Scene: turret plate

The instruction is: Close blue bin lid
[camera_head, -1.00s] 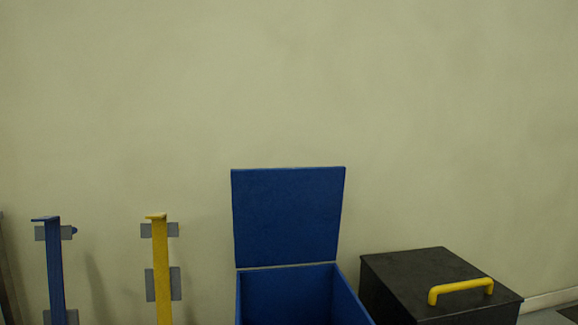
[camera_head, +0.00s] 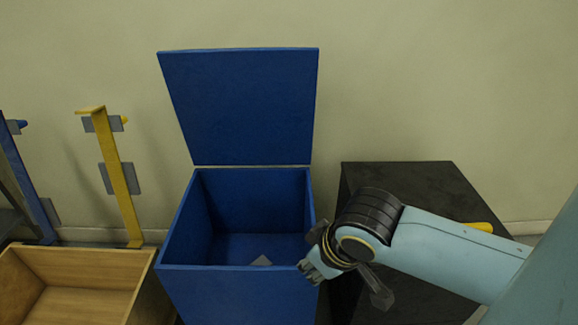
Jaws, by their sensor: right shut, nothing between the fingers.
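The blue bin (camera_head: 235,290) stands open against the wall. Its blue lid (camera_head: 240,105) is raised upright behind the opening, close to the wall. My right gripper (camera_head: 312,268) is at the bin's right front corner, well below the raised lid. It is shut with nothing in it. I cannot tell whether it touches the bin rim. My left gripper is not in view.
A black box (camera_head: 400,180) with a yellow handle (camera_head: 478,227) stands right of the bin, partly hidden by my right arm. A wooden crate (camera_head: 75,256) is at the left. Yellow (camera_head: 122,185) and blue (camera_head: 25,175) posts stand by the wall.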

